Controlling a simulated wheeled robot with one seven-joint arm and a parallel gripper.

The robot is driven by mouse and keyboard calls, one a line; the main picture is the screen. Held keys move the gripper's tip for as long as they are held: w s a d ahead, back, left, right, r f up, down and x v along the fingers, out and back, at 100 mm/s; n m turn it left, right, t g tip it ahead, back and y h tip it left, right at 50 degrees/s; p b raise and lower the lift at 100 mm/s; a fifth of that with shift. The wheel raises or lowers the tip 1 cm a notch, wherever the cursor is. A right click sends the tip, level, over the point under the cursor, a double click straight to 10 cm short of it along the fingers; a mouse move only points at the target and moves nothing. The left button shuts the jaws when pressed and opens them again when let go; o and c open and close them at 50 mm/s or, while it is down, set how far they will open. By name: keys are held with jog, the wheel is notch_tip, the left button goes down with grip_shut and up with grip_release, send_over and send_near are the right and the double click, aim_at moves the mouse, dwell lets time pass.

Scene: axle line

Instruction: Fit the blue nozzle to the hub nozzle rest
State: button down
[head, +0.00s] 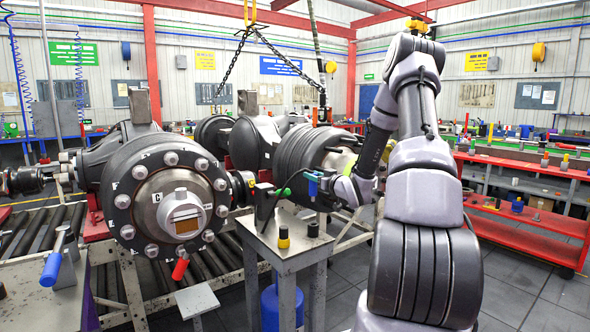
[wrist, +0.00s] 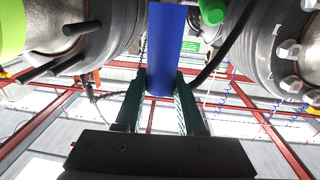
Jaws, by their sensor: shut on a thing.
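The blue nozzle (head: 313,185) is upright in my gripper (head: 323,186), above the right side of a small grey stand. In the wrist view the blue nozzle (wrist: 166,50) sits between the two dark fingers of my gripper (wrist: 162,82), which are shut on it. A dark upright bracket (head: 264,204) stands on the stand to the left, with a dark hose and a green tip (head: 284,192) beside the nozzle. The green tip also shows in the wrist view (wrist: 213,11). I cannot tell for sure which part is the hub nozzle rest.
The grey stand (head: 290,252) carries a black-and-yellow piece (head: 284,238) and a black piece (head: 313,229). A large bolted hub (head: 132,203) is at the left and a ribbed drum (head: 303,152) is behind the nozzle. A red bench (head: 530,222) is at the right.

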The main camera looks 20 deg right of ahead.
aim_at(316, 194)
jog(key=shift+s+d, duration=0.1)
jog(key=shift+d, duration=0.1)
jog(key=shift+f, duration=2.8)
jog(key=shift+f, duration=0.1)
jog(key=shift+f, duration=0.55)
jog(key=shift+f, duration=0.1)
jog(key=shift+f, duration=1.75)
jog(key=shift+f, duration=0.15)
jog(key=shift+f, duration=0.45)
